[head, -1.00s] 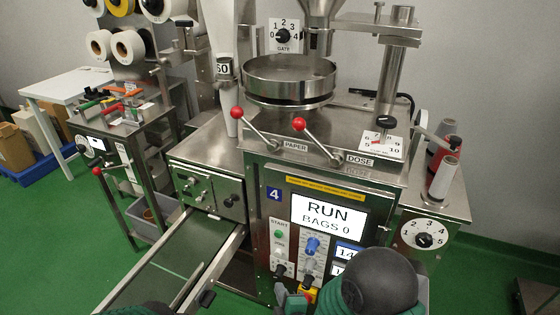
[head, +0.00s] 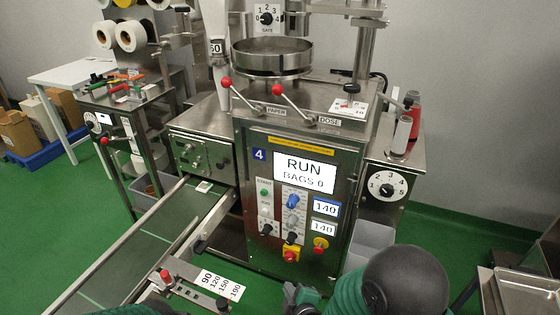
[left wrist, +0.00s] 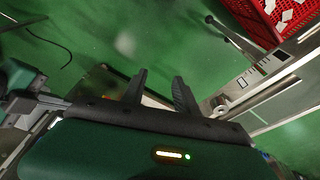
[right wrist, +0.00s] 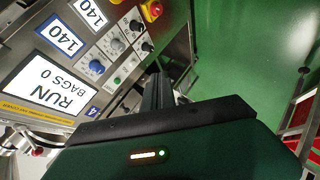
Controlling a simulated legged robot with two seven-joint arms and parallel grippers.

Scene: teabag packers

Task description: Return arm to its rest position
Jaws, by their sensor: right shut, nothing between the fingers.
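My right gripper (head: 302,298) is at the bottom of the head view, low in front of the packing machine (head: 262,215) and apart from it. In the right wrist view its fingers (right wrist: 158,90) are closed together with nothing between them. The machine's screen (head: 304,173) reads RUN, BAGS 0. My left gripper shows in the left wrist view, its two fingers (left wrist: 160,90) spread apart and empty above the green floor. In the head view only a dark part of my left arm shows at the bottom edge.
A conveyor (head: 150,235) slopes down to the left, with a small white piece (head: 204,187) at its upper end. A numbered scale plate (head: 220,284) stands low in front. A grey bin (head: 368,245) and metal trays (head: 520,285) are at right. A red crate (left wrist: 285,15) shows in the left wrist view.

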